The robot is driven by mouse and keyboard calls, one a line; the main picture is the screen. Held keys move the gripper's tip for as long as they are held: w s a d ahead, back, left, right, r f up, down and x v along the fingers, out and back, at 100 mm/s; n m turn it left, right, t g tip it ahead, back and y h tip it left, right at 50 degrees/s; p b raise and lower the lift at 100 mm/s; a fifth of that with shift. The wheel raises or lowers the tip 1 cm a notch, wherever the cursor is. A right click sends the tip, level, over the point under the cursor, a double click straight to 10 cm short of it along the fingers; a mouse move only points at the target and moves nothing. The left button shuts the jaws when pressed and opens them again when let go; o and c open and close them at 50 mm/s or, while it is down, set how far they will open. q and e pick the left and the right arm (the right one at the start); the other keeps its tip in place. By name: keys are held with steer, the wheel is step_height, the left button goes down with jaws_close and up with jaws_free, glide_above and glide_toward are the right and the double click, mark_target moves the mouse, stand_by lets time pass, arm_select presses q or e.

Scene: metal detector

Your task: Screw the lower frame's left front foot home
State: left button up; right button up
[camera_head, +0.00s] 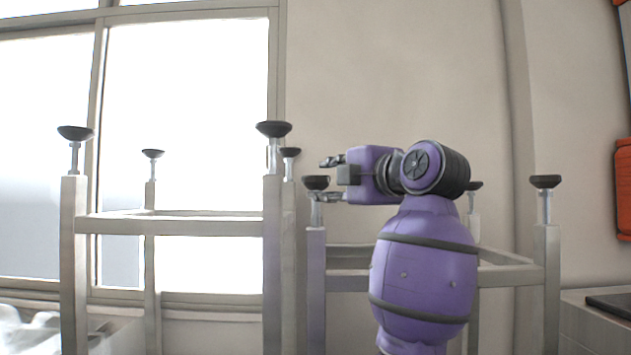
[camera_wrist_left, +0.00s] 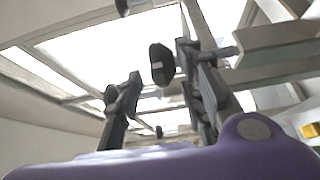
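The lower frame stands at right in the head view, a pale metal leg frame (camera_head: 546,275) with its feet pointing up. Its left front foot (camera_head: 316,183), a dark round pad on a silver stem, tops the near left leg. My left gripper (camera_head: 324,179) points left at this foot's height, its two dark fingers spread apart. My right gripper is out of view.
A taller frame (camera_head: 73,270) with similar upturned feet stands close on the left, its near right leg (camera_head: 272,260) beside my fingers. The lower frame's right front foot (camera_head: 545,183) is clear of my arm. A window and wall lie behind.

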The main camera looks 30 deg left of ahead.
mark_target(316, 181)
arm_select(q)
steer(key=x, duration=0.5)
steer(key=shift+w+a, duration=0.1)
steer(key=shift+a, duration=0.15)
jaws_close()
